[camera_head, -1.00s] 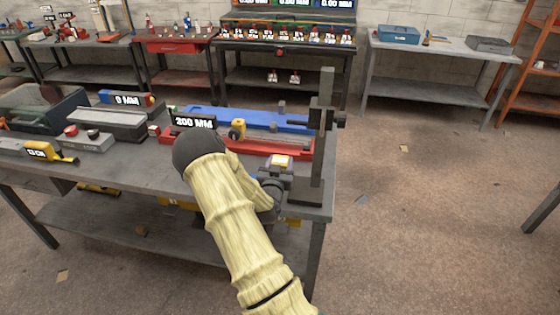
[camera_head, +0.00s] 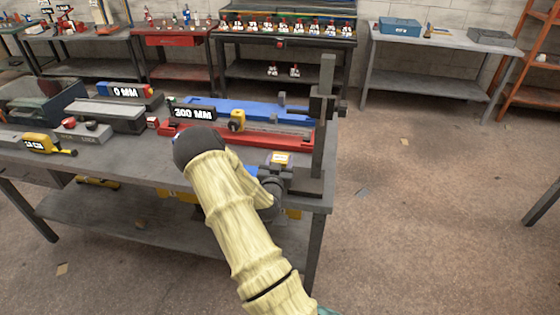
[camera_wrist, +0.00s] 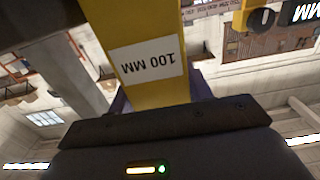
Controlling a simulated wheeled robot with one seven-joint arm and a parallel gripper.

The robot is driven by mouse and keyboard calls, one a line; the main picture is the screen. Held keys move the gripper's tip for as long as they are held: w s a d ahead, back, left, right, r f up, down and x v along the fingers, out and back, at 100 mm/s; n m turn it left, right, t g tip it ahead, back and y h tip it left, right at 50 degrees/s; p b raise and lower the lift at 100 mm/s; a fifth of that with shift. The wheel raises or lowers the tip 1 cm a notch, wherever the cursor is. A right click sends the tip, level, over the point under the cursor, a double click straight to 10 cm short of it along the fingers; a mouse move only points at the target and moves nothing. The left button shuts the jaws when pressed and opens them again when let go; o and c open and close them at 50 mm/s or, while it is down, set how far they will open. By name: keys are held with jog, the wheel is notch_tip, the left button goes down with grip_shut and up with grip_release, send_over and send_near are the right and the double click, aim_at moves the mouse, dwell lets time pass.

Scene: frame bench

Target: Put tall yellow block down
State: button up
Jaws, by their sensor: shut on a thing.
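The tall yellow block (camera_wrist: 150,88) fills the middle of the wrist view, with a white "100 MM" label that reads upside down. My gripper (camera_wrist: 160,125) is shut on it. In the head view my gripper (camera_head: 274,180) is at the right end of the bench, close to the dark upright stand. A small yellow and white piece (camera_head: 281,158) shows just above the gripper and seems to be the block's end. The arm and gripper hide most of the block, and I cannot tell whether its base touches the bench.
The dark upright stand (camera_head: 323,130) is right beside the gripper. Behind lie a red rail (camera_head: 190,134), a blue rail (camera_head: 220,106) and a "300 MM" sign (camera_head: 193,113). A grey box (camera_head: 80,132) and yellow tool (camera_head: 42,143) sit left. Bare bench top (camera_head: 130,160) lies left of the arm.

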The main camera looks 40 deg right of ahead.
jog(key=shift+f+b, duration=0.4)
jog(key=o, duration=1.3)
jog(key=shift+o, duration=0.5)
jog(key=p+v, duration=0.1)
jog(key=v, duration=1.6)
jog(key=shift+a, duration=0.25)
jog(key=shift+s, duration=0.1)
